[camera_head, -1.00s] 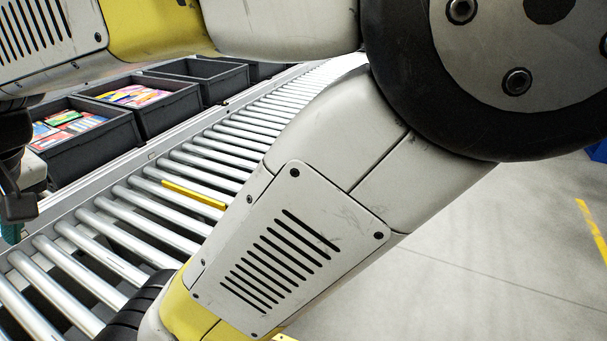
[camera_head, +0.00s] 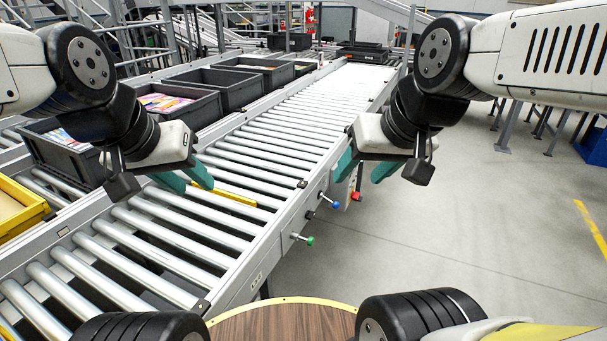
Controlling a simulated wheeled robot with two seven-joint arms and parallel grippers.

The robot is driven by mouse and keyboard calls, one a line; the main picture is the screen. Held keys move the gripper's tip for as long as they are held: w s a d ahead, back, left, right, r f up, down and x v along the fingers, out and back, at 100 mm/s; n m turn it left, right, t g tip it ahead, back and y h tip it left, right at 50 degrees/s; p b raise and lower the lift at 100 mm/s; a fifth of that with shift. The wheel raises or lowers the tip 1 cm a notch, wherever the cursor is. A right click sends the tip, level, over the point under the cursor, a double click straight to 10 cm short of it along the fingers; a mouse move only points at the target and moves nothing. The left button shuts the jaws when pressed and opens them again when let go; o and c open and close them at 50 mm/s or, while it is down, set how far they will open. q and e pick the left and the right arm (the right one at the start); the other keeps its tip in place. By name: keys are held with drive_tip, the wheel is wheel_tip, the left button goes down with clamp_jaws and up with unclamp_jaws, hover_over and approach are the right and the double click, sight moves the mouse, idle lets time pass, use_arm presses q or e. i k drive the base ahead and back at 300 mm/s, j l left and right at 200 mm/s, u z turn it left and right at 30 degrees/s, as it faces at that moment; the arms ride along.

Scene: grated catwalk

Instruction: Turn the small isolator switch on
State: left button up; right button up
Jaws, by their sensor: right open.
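A blue knob (camera_head: 336,205) and a green knob (camera_head: 309,240) stick out from the same side, nearer to me. My right gripper (camera_head: 364,172) is open and empty, with teal fingers pointing down, in front of the fitting in the picture.
Dark grey bins (camera_head: 226,86) stand along the conveyor's far side, some holding colourful items. A yellow bin (camera_head: 18,212) is at the left. A round wood-topped surface (camera_head: 283,322) is close below. The grey floor (camera_head: 470,250) to the right is clear.

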sight(355, 195)
drive_tip(key=z, duration=0.55)
drive_tip(key=i+l+u, duration=0.2)
drive_tip(key=u, duration=0.25)
drive_tip(key=i+l+u, duration=0.15)
drive_tip(key=u, duration=0.35)
drive_tip(key=i+l, duration=0.15)
drive_tip(key=l, duration=0.2)
drive_tip(key=i+l+u, duration=0.1)
drive_tip(key=l, duration=0.25)
drive_tip(key=i+l, duration=0.15)
drive_tip(key=l, duration=0.25)
drive_tip(key=i+l+u, duration=0.1)
drive_tip(key=l, duration=0.25)
drive_tip(key=i+l, duration=0.15)
drive_tip(key=l, duration=0.25)
drive_tip(key=i+l+u, duration=0.1)
drive_tip(key=l, duration=0.3)
